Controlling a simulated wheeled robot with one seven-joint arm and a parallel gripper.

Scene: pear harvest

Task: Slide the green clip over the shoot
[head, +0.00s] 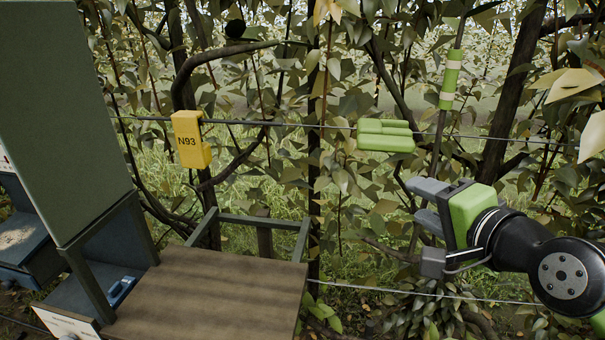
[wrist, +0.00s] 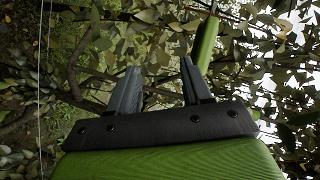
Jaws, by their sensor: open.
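The green clip (head: 386,136) is a light green, two-lobed block at the upper trellis wire, right of centre in the head view. The shoot (head: 440,125) is a thin dark stem rising nearly upright to its right, with a green section (head: 450,80) between pale bands. That green section also shows in the wrist view (wrist: 206,42), beyond the right finger. My gripper (head: 412,202) is below and right of the clip, apart from it, pointing left. Its two fingers stand open and empty in the wrist view (wrist: 160,68). How near the fingers are to the shoot I cannot tell.
A yellow tag marked N93 (head: 190,139) hangs on the same wire (head: 260,123) to the left. A wooden tray top (head: 205,295) and a grey-green panel (head: 65,120) stand at the lower and far left. Leaves and branches crowd the background; a lower wire (head: 370,289) runs below my gripper.

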